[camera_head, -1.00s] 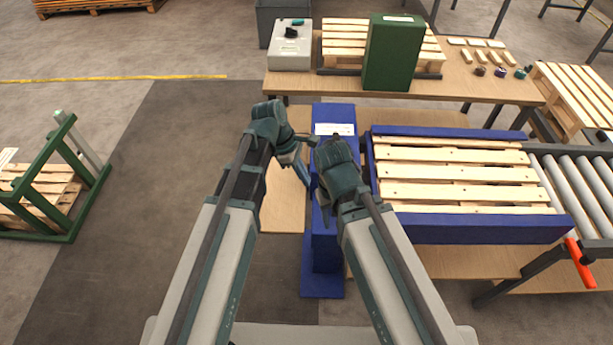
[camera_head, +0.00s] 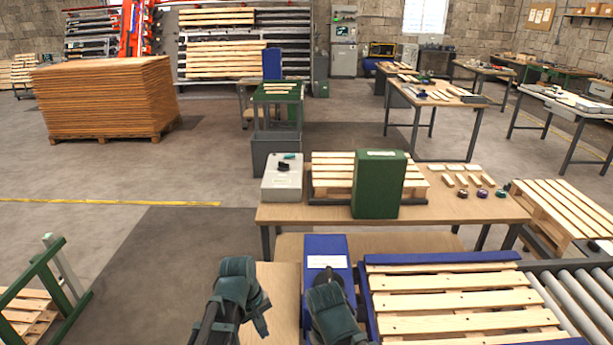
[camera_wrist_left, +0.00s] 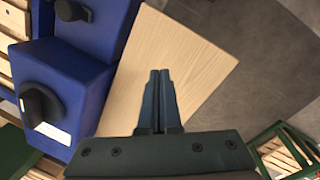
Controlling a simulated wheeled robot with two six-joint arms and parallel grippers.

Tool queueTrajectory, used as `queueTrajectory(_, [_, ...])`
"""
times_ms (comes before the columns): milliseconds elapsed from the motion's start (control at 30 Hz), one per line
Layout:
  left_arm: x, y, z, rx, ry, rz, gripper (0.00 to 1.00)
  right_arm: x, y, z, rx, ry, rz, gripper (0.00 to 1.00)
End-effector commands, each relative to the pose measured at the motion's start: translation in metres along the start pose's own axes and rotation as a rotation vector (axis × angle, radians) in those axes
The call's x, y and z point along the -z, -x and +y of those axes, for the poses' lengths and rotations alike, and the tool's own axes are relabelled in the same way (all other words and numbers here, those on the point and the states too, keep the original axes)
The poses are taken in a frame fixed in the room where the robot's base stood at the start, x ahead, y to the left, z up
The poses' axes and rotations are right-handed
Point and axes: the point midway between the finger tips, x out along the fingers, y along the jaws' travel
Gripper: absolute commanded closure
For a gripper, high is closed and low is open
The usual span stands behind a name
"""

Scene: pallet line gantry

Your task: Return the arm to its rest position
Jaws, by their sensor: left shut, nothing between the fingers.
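My left arm's dark wrist shows at the bottom of the head view, with the left gripper (camera_head: 262,324) pointing down beside the blue post. In the left wrist view its two fingers (camera_wrist_left: 159,75) lie together, with nothing between them, above a bare light-wood surface (camera_wrist_left: 185,60). My right wrist and gripper (camera_head: 334,316) are at the bottom of the head view, in front of the blue post (camera_head: 325,245); its fingertips cannot be made out. Neither arm's lower links show in full.
A slatted pallet in a blue frame (camera_head: 440,258) lies right of my right wrist, with rollers (camera_head: 575,300) beyond. Behind stands a wooden table (camera_head: 460,207) with a green case (camera_head: 380,185) and grey box (camera_head: 283,178). A green rack (camera_head: 35,280) stands left; dark floor between is clear.

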Motion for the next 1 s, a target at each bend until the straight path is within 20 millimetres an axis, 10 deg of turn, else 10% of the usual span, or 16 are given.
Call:
queueTrajectory(433, [0.006,0.008,-0.066,0.141,-0.579,0.092,1.00,0.000,0.000,0.000,0.000,0.000,0.000,0.50])
queueTrajectory(1000, [-0.095,-0.007,-0.004,0.266,-0.873,-0.011,1.00,0.000,0.000,0.000,0.000,0.000,0.000,0.50])
